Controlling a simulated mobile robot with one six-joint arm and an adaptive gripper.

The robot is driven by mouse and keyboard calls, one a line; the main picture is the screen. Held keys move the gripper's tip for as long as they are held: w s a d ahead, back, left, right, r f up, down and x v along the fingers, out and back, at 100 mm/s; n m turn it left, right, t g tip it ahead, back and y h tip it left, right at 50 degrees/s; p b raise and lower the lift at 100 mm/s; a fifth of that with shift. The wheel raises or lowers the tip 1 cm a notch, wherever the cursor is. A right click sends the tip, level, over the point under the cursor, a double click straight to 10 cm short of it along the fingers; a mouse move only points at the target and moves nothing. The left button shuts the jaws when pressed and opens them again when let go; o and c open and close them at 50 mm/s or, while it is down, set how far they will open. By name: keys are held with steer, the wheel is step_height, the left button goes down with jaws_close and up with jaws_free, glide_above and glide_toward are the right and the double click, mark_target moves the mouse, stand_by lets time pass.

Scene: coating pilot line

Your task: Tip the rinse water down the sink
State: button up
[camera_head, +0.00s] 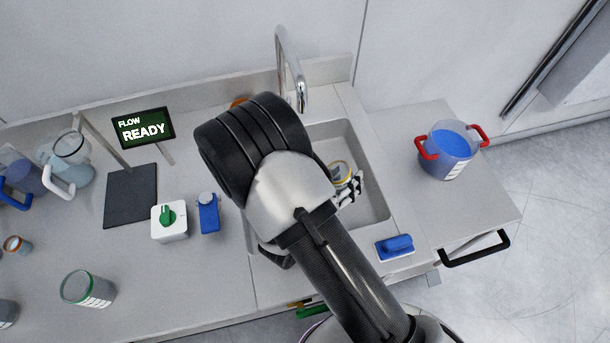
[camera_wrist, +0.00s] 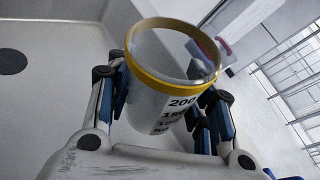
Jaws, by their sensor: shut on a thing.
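A clear beaker with a yellow rim and black volume marks (camera_wrist: 172,92) is held between the blue-padded fingers of my gripper (camera_wrist: 170,100). In the head view the beaker (camera_head: 341,171) shows only in part beside my wrist, over the sink basin (camera_head: 374,200). My gripper (camera_head: 349,186) is shut on it there. I cannot tell how much water is in the beaker, or how far it tilts. The dark round drain (camera_wrist: 12,61) shows at the left of the wrist view. My arm hides much of the sink's left side.
A chrome tap (camera_head: 292,72) rises behind the sink. A blue-filled pot with red handles (camera_head: 449,160) stands right of it. A blue scrubber (camera_head: 395,247) lies at the front rim. A blue bottle (camera_head: 208,216) and a white box with a green knob (camera_head: 169,222) stand left.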

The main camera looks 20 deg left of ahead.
steer(key=shift+w+d+f+m+g+y+b, duration=0.1)
steer(key=shift+d+f+m+g+y+b, duration=0.25)
steer(key=shift+d+m+y, duration=0.35)
steer(key=shift+w+d+r+m+g+y, duration=0.1)
steer(key=shift+d+r+m+g+y, duration=0.15)
steer(key=shift+m, duration=0.25)
steer(key=shift+d+r+m+y, duration=0.2)
steer(key=shift+r+m, duration=0.15)
steer(key=shift+m, duration=0.15)
steer(key=shift+a, duration=0.1)
steer(key=d+r+p, duration=0.1)
steer(key=d+r, duration=0.3)
steer(key=d, duration=0.1)
steer(key=shift+w+p, duration=0.35)
steer(key=shift+w, duration=0.05)
